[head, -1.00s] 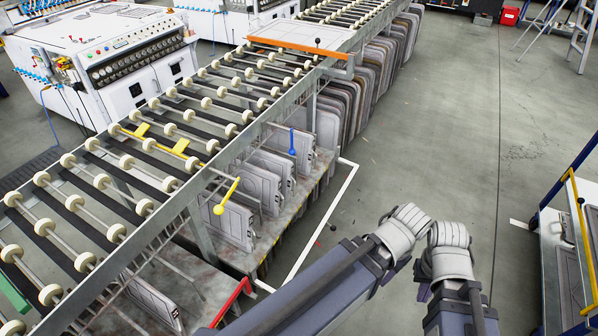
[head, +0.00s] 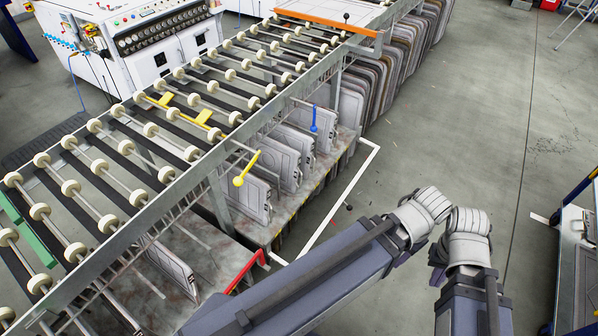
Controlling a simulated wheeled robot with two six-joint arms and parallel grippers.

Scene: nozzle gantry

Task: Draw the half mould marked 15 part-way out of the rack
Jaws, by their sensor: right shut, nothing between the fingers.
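Grey half moulds stand on edge in the rack (head: 222,212) under the roller gantry. The nearest of the row is a pale slab (head: 246,196), with several more behind it (head: 277,160). Another pale half mould (head: 172,270) stands apart at the lower left. No number is readable, so I cannot tell which is marked 15. My right arm rises from the bottom right, and the white joint near my right gripper (head: 467,224) is over the floor, well right of the rack. Its fingers are hard to make out. My left arm crosses the bottom middle; its gripper does not show.
A yellow lever (head: 247,168), a blue lever (head: 314,119) and a red bar (head: 243,272) stick out along the rack's front. A white floor line (head: 345,198) borders it. The roller gantry (head: 150,130) runs overhead. Open floor (head: 450,120) lies to the right; a blue-framed cart (head: 575,255) stands at the right edge.

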